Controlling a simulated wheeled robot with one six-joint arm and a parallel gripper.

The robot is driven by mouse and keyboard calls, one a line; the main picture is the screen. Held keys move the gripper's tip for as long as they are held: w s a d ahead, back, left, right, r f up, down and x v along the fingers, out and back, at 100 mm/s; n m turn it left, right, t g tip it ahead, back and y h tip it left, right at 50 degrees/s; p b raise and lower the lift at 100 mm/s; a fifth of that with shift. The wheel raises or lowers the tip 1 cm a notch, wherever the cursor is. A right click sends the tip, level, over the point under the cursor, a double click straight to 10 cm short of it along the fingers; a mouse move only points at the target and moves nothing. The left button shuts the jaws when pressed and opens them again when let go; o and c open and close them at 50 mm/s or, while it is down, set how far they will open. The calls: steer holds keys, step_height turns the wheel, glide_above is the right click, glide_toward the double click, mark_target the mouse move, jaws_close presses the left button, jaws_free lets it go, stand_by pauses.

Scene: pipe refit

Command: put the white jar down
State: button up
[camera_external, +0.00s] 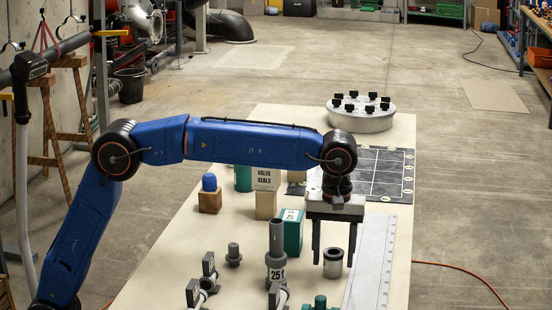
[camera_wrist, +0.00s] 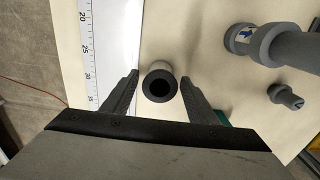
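In the wrist view the jar (camera_wrist: 160,70) shows from above, with a dark round opening, between my fingertips. My gripper (camera_external: 333,258) points down with one finger on each side of the jar. It is open, with a narrow gap between each finger (camera_wrist: 158,82) and the jar. The jar's underside is hidden.
A ruled white strip (camera_external: 371,265) lies right of the jar. A grey pipe piece (camera_external: 276,255), a green box (camera_external: 292,233) and smaller fittings stand to its left. Behind are a dark gridded mat (camera_external: 385,170) and a round flange (camera_external: 361,120) with black knobs.

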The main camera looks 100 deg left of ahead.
steer(key=shift+r, duration=0.1)
step_height(320, 180, up, 12)
stand_by(0.5)
